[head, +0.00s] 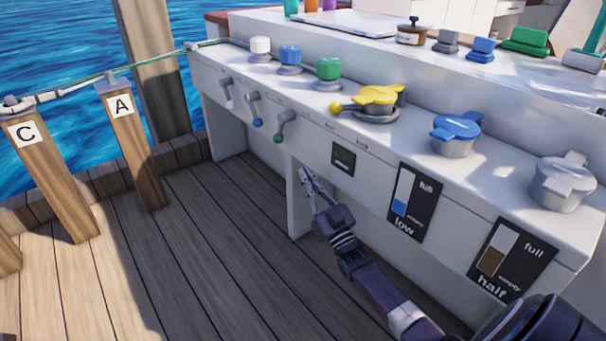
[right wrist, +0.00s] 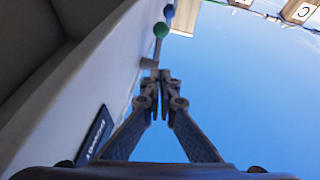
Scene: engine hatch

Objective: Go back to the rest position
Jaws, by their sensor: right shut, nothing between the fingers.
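My right gripper (head: 309,181) is in front of the white console (head: 330,122), below its row of small levers, and its arm comes in from the lower right. In the right wrist view its two fingers (right wrist: 165,76) meet at the tips with nothing between them. The green-tipped lever (head: 284,127) is above and left of the fingertips in the head view; its green knob (right wrist: 161,29) shows just beyond the fingertips in the wrist view. I cannot tell whether the fingers touch the lever. My left gripper is out of view.
The console carries white, blue and green caps, a yellow valve (head: 379,95), a blue cap (head: 456,129) and a grey cap (head: 564,180). Level panels (head: 413,202) are on its front. Posts A (head: 136,150) and C (head: 55,185) stand left. The wooden deck (head: 200,260) between is clear.

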